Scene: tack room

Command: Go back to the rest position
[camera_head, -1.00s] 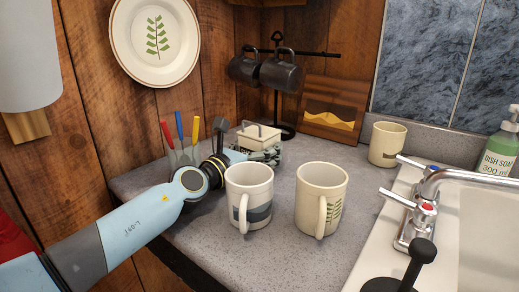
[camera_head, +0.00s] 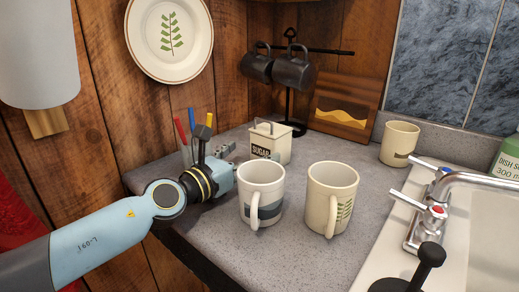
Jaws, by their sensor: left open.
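My left arm comes in from the left over the counter's left edge. Its left gripper (camera_head: 226,150) points away from me, beyond the wrist, and is partly hidden by it. It is open, and I see nothing held in it. It is left of the cream sugar box (camera_head: 268,143) and behind and left of the white mug with a grey band (camera_head: 261,193). A cream mug with a leaf print (camera_head: 331,197) stands to the right of that mug. My right gripper is not in view.
The grey counter (camera_head: 300,255) is clear in front of the mugs. A black mug rack (camera_head: 290,110), a cutting board (camera_head: 342,105) and another mug (camera_head: 399,143) stand behind. The sink with its tap (camera_head: 428,213) is at right. Coloured handles (camera_head: 181,130) stand near my wrist.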

